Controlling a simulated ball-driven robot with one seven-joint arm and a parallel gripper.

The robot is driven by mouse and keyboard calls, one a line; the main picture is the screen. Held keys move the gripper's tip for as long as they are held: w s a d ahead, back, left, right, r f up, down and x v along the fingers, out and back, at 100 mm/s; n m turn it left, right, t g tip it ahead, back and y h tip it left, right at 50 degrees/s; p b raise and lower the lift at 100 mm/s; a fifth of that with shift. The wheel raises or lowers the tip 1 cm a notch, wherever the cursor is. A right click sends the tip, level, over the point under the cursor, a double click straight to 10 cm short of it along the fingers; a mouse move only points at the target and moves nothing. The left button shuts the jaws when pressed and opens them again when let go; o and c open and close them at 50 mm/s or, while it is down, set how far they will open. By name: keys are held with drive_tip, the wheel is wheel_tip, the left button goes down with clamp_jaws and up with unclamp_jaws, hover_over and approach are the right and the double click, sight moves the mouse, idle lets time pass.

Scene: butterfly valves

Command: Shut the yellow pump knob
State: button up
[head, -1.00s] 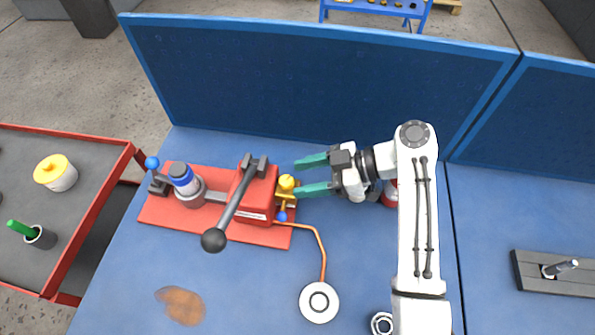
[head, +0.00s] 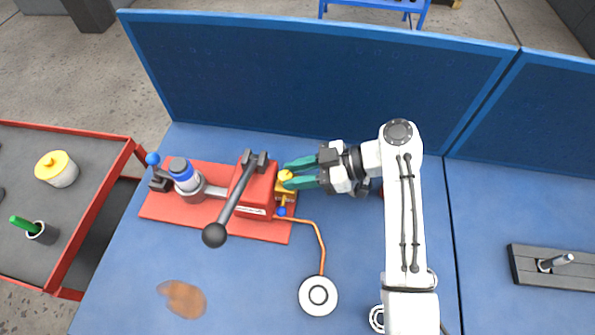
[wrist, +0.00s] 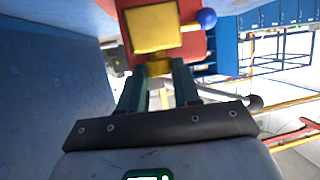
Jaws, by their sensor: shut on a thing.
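The yellow pump knob (head: 286,176) sits at the right end of the red pump body (head: 260,187), on a red base plate (head: 235,231). My gripper (head: 287,176) reaches in from the right, and its teal fingers are shut on the knob, one on each side. In the wrist view the knob (wrist: 157,68) shows between the fingertips, below a square yellow block (wrist: 153,28). A small blue ball (wrist: 207,18) sticks out beside that block. The fingers hide part of the knob.
A long black-knobbed lever (head: 231,203) leans across the pump. A copper pipe (head: 322,245) runs to a round white gauge (head: 318,296). A blue panel (head: 320,80) stands behind. A brown stain (head: 182,298) marks the otherwise clear front left of the bench.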

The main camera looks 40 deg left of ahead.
drive_tip(key=shift+c, duration=1)
drive_tip(key=shift+y, duration=0.3)
drive_tip(key=m+t+y+p, duration=0.1)
drive_tip(key=m+t, duration=0.1)
drive_tip(key=s+m+t, duration=0.1)
drive_tip(key=shift+d+m+t+y+p, duration=0.2)
drive_tip(key=shift+m+t+y+p, duration=0.15)
drive_tip(key=shift+m+t+y, duration=0.05)
drive_tip(key=m+t, duration=0.2)
drive_tip(key=m+t+y, duration=0.1)
drive_tip(key=shift+s+d+t, duration=0.1)
drive_tip(key=shift+s+t, duration=0.2)
drive_tip(key=shift+t, duration=0.1)
drive_tip(key=shift+s+m+t+p, duration=0.15)
drive_tip(key=shift+m+t+p, duration=0.05)
drive_tip(key=shift+m+t, duration=0.7)
drive_tip(key=shift+s+m+t+p, duration=0.1)
drive_tip(key=shift+m+t+p, duration=0.05)
drive_tip(key=shift+m+t, duration=0.7)
drive_tip(key=shift+t, duration=0.25)
